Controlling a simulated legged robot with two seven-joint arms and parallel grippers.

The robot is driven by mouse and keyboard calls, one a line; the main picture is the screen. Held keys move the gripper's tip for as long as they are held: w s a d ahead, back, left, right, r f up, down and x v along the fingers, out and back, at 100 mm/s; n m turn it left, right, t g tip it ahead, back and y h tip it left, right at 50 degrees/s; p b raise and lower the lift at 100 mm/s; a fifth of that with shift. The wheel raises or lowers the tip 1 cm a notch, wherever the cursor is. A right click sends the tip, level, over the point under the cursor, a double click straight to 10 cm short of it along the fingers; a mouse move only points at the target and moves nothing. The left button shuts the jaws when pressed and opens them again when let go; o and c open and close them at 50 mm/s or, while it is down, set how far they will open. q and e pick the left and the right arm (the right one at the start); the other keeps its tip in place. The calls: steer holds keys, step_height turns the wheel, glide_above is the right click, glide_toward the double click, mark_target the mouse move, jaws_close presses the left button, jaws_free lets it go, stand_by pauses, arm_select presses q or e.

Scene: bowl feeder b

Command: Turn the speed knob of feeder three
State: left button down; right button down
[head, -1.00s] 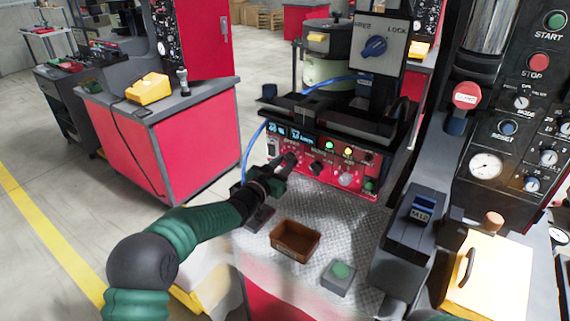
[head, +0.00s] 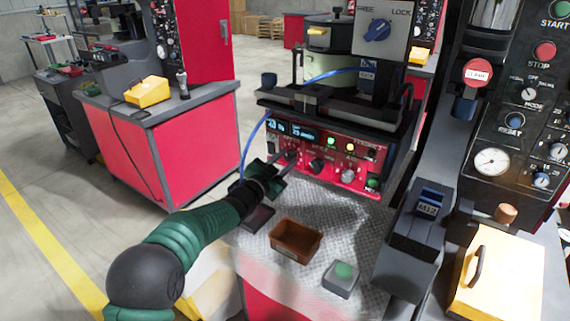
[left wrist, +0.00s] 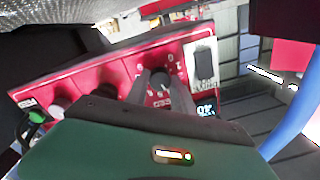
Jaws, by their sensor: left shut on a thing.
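The red control panel (head: 332,160) of the feeder has a row of knobs, lit displays and small lamps. My left gripper (head: 284,164) is at the panel's left end, below the displays. In the left wrist view its two fingers (left wrist: 160,88) are shut on a dark knob (left wrist: 160,78) with a scale around it. That knob also shows in the head view (head: 291,154). The knob's label is too small to read. A second dark knob (head: 317,165) and a grey knob (head: 348,176) sit to its right. My right gripper is not in view.
A brown bin (head: 296,240) and a green-button box (head: 341,278) stand on the metal plate below the panel. A blue hose (head: 247,146) hangs left of the panel. A FREE/LOCK switch (head: 377,30) is above. A yellow box (head: 497,277) stands at right.

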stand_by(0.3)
arm_select(q)
steer(key=c, duration=1.1)
jaws_free()
steer(key=v, duration=1.6)
steer(key=shift+s+a+f+p, duration=0.1)
steer(key=shift+s+f+p, duration=0.1)
steer(key=shift+s+p, duration=0.2)
